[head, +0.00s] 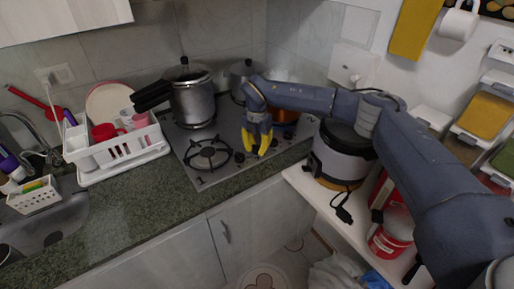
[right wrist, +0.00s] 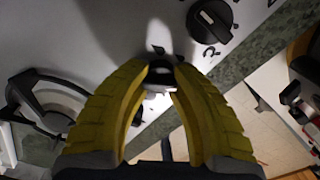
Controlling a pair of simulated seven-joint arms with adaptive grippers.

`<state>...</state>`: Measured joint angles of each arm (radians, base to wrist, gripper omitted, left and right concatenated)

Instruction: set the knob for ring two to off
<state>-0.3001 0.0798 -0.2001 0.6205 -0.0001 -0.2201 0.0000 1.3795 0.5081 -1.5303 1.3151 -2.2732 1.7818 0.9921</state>
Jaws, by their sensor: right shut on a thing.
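The steel cooktop (head: 187,152) has its knobs along the right side. My right gripper (head: 257,153) points down over them, its yellow fingers closed. In the right wrist view the fingertips (right wrist: 160,78) are shut on a small dark knob (right wrist: 158,64), mostly hidden between them. Another black knob (right wrist: 211,21) with a pale pointer mark stands clear at the upper right of that view. I cannot tell the ring numbers or the setting of the held knob. My left gripper is not in view.
A bare burner (head: 208,157) is left of my gripper. A dish rack (head: 120,151) stands left.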

